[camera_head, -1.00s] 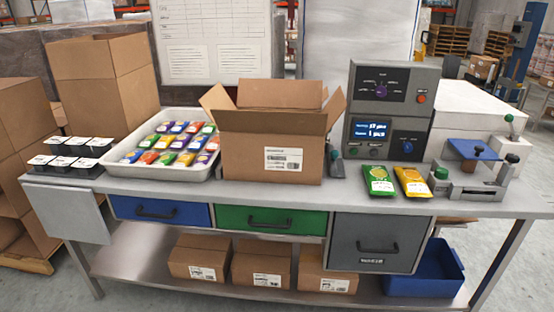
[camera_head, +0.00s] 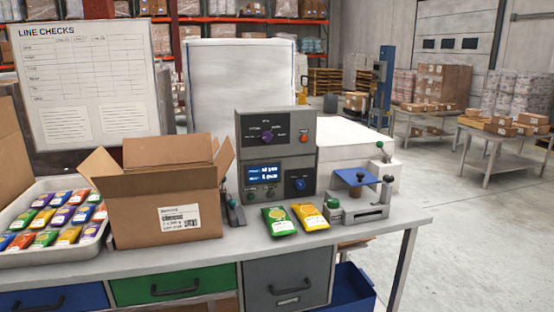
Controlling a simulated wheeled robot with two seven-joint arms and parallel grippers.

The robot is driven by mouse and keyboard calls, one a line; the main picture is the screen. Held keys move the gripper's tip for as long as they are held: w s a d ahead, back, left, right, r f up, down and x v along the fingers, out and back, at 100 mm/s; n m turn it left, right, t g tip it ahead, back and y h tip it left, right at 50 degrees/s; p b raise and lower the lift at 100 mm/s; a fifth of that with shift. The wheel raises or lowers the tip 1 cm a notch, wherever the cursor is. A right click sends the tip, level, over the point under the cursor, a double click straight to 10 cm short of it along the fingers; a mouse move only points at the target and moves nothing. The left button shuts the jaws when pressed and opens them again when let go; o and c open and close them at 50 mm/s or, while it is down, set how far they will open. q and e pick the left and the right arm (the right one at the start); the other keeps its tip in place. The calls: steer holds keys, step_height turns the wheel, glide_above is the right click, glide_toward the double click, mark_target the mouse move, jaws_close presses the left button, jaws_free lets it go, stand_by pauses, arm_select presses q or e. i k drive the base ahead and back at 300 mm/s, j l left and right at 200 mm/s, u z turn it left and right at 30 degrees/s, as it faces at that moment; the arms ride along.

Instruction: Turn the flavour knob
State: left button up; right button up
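The grey control unit (camera_head: 250,180) stands at the back of the bench, right of the open carton. Its upper panel carries a purple knob (camera_head: 266,137) with small labels around it, too small to read surely, and a red-orange button (camera_head: 304,137). Its lower panel has a lit blue display (camera_head: 263,174) and a blue knob (camera_head: 299,184). Neither of my grippers is in view.
An open carton (camera_head: 150,215) and a white tray (camera_head: 30,258) of colourful packets stand left of the unit. A green packet (camera_head: 278,221) and a yellow packet (camera_head: 310,216) lie before it. A blue-topped device (camera_head: 355,177) stands right. Open floor (camera_head: 480,240) lies further right.

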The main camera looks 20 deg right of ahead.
mark_target(267, 136)
steer(key=i+l, duration=0.15)
steer(key=l, duration=0.25)
steer(key=i+l, duration=0.1)
steer(key=l, duration=0.3)
steer(key=i+l, duration=0.15)
steer(key=l, duration=0.25)
steer(key=i+l, duration=0.15)
steer(key=l, duration=0.2)
steer(key=i+l, duration=0.1)
steer(key=l, duration=0.3)
steer(key=i+l, duration=0.15)
steer(key=l, duration=0.25)
steer(key=i+l, duration=0.1)
steer(key=l, duration=0.3)
steer(key=i+u, duration=0.05)
